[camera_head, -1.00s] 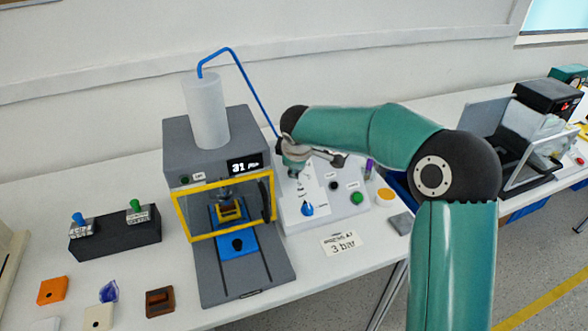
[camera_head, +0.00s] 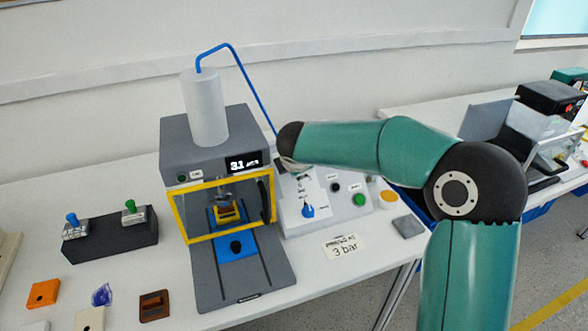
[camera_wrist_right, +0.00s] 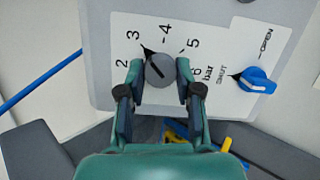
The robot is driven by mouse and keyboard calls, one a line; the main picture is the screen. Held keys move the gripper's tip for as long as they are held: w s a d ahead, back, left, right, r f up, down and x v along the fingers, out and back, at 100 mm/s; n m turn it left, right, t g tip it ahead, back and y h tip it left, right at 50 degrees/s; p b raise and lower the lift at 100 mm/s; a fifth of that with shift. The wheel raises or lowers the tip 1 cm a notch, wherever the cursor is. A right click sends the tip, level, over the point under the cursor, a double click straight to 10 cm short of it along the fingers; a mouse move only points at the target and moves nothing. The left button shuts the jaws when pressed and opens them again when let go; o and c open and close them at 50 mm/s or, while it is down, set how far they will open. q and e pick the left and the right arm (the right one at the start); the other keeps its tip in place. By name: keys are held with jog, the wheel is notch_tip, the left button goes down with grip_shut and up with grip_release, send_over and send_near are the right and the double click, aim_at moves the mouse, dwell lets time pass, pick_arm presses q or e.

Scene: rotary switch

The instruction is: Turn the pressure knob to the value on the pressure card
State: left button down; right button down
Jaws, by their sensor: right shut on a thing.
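The pressure knob (camera_wrist_right: 160,74) is a round grey dial on the white scale plate in the right wrist view. Its black pointer lies just past the 3 mark, on the side toward 4. My right gripper (camera_wrist_right: 160,66) is shut on the knob, one finger on each side. The pressure card (camera_head: 341,246) lies on the table in front of the panel and reads 3 bar. The machine's display (camera_head: 244,163) seems to read 3.1; its unit is blurred. In the head view my right forearm hides the knob and most of the gripper. My left gripper is not in view.
A blue open/shut knob (camera_wrist_right: 258,79) sits beside the scale. The control panel (camera_head: 296,222) also carries a green button (camera_head: 359,199) and a black one. The grey machine (camera_head: 190,148) with a yellow-framed door stands directly left of it. A blue hose runs down toward the panel.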

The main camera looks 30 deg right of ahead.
jog(key=shift+r, duration=0.1)
dwell(0.4)
jog(key=c, duration=0.8)
grip_release()
jog(key=shift+w, duration=0.1)
jog(key=shift+c, duration=0.2)
jog(key=shift+o, duration=0.3)
jog(key=v, duration=1.2)
